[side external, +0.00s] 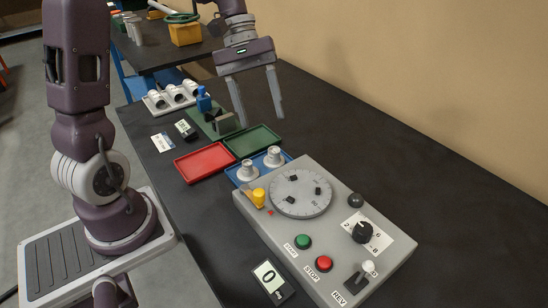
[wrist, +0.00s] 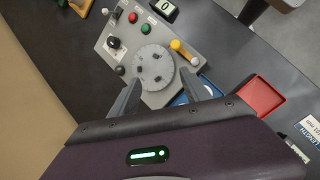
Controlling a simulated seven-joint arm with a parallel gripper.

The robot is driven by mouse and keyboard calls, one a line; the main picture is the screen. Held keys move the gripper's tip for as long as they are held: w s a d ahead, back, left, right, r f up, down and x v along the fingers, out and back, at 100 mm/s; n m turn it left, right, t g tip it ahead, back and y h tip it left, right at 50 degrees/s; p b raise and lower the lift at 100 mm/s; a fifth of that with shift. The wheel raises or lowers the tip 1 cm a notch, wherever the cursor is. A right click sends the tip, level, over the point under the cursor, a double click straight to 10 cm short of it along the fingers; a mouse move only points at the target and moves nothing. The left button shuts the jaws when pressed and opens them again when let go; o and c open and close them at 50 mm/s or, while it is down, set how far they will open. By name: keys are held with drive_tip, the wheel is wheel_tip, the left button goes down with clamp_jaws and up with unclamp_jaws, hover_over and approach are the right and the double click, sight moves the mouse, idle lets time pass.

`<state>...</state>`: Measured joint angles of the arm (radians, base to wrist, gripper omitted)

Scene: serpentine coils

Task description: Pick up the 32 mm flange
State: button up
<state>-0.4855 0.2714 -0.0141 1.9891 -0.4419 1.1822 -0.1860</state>
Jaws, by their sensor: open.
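Two grey flanges, a left one (side external: 249,170) and a right one (side external: 273,157), stand upright in a blue tray (side external: 232,174) in the side view. No size marking is readable on them, so I cannot tell which is 32 mm. My gripper (side external: 261,116) is open and empty, held above the bench behind the trays, with its fingers pointing down. In the wrist view the fingers of my gripper (wrist: 161,78) are spread apart. The blue tray (wrist: 207,86) shows there only partly, and the flanges are mostly hidden by a finger.
A grey control box (side external: 330,225) with a round dial plate, knobs and buttons stands in front. A red tray (side external: 205,162) and a green tray (side external: 253,142) lie beside the blue tray. A white rack (side external: 170,98) holds white cylinders at the back left. The bench's right side is clear.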

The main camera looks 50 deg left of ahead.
drive_tip(key=w+a+f+n+h, duration=0.4)
drive_tip(key=w+a+f+n, duration=0.1)
drive_tip(key=a+f, duration=0.25)
drive_tip(key=n+t+h, duration=0.3)
drive_tip(key=n+t, duration=0.1)
drive_tip(key=n, duration=0.1)
approach(271, 148)
drive_tip(key=x, duration=0.4)
drive_tip(key=shift+s+d+r, duration=0.15)
drive_tip(key=shift+d+r, duration=0.15)
drive_tip(key=shift+n+h, duration=0.3)
drive_tip(key=shift+n, duration=0.1)
drive_tip(key=x, duration=0.4)
drive_tip(key=f+x, duration=0.1)
drive_tip(key=x, duration=0.1)
drive_tip(key=shift+w+f, duration=0.15)
drive_tip(key=shift+w, duration=0.05)
drive_tip(key=shift+d, duration=0.2)
clamp_jaws()
